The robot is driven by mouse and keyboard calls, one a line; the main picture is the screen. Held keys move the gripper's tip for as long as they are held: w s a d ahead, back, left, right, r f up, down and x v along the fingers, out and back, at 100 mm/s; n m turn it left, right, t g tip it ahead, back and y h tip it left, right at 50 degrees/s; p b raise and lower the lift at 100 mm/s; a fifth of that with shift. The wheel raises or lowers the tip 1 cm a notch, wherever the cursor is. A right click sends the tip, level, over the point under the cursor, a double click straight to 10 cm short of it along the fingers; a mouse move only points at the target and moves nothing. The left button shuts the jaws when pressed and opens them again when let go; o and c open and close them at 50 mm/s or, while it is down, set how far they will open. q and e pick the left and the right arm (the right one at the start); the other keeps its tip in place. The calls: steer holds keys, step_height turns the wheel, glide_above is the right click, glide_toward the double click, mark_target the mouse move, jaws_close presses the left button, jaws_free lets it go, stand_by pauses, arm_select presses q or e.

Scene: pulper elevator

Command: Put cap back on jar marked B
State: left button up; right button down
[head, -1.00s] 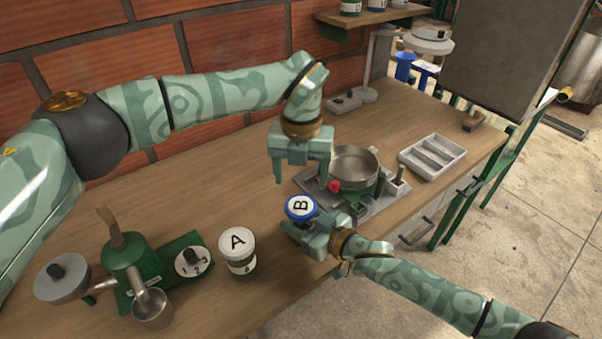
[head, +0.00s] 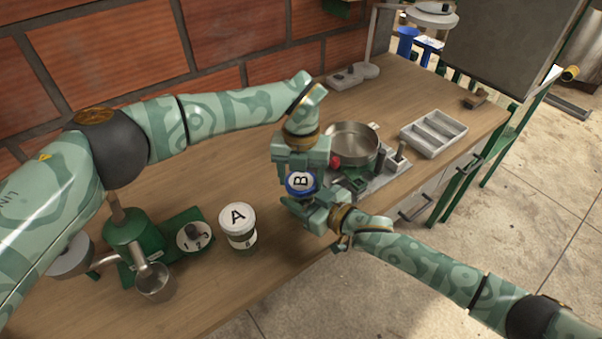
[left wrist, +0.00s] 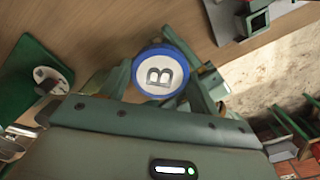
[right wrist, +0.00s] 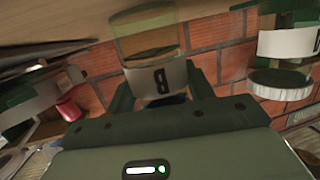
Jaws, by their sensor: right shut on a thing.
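The jar marked B (right wrist: 155,75) is in my right gripper (head: 310,210), which is shut on it above the bench. Its label and see-through body show in the right wrist view. The blue-rimmed cap with a white top marked B (head: 301,182) sits at the jar's top; how firmly it is seated I cannot tell. My left gripper (head: 299,172) is directly over it, pointing down. In the left wrist view the cap (left wrist: 160,74) lies between the spread left fingers (left wrist: 160,85). Whether they touch its rim I cannot tell.
Jar A (head: 238,228), with a white cap, stands on the bench left of my grippers. A green pulper-like device (head: 128,240) with a metal cup and numbered dial is farther left. A steel pan (head: 352,142) and grey divided tray (head: 433,133) stand right. The front bench between is clear.

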arm_select(q)
steer(key=c, duration=0.3)
steer(key=shift+c, duration=0.2)
steer(key=o, duration=1.2)
step_height(320, 180, up, 12)
arm_select(e)
steer(key=shift+c, duration=2.4)
jaws_free()
